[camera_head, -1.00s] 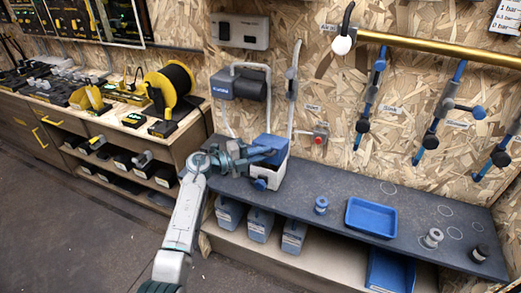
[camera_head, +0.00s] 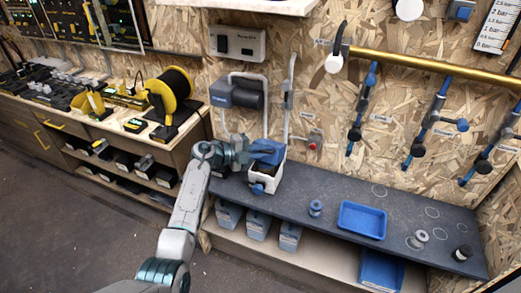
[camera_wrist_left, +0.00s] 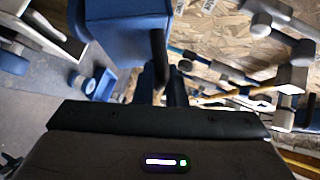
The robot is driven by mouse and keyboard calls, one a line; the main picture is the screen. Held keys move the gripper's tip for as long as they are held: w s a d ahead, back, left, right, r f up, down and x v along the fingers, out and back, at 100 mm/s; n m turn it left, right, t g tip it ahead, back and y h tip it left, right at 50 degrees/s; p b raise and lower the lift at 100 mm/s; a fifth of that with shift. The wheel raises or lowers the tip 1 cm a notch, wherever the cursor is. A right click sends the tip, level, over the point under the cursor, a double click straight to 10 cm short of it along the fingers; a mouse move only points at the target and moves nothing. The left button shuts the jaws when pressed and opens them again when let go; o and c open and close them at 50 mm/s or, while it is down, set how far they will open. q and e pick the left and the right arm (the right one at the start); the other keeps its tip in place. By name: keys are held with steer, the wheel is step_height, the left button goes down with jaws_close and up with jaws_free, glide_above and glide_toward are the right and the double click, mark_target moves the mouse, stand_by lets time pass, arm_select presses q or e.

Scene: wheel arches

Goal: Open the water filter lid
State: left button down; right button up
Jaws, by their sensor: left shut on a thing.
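The water filter is a white box (camera_head: 262,181) with a blue knob low on its front, standing at the left end of the dark grey shelf. Its blue lid (camera_head: 269,150) is tilted up, and a dark opening shows beneath it. My left gripper (camera_head: 245,152) is at the left side of the lid and shut on it; the exact contact is hard to see. In the left wrist view the lid (camera_wrist_left: 115,18) looms large at the upper left, close to the dark fingers. My right gripper is not in view.
The shelf holds a blue tray (camera_head: 362,220), a blue-grey fitting (camera_head: 316,208) and grey spools at the right. A grey pump box (camera_head: 236,92) and pipes are on the wall behind the filter. Blue bins (camera_head: 257,223) stand below. A yellow reel (camera_head: 170,95) stands left.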

arm_select(q)
steer(key=shift+w+d+r+p, duration=0.2)
steer(key=shift+w+r+p, duration=0.2)
steer(key=shift+w+r, duration=0.15)
stand_by(0.5)
steer(key=c, duration=1.5)
jaws_free()
steer(key=shift+d, duration=0.15)
steer(key=b+v, duration=0.1)
steer(key=v, duration=0.9)
steer(key=shift+s+a, duration=0.1)
steer(key=shift+a, duration=0.3)
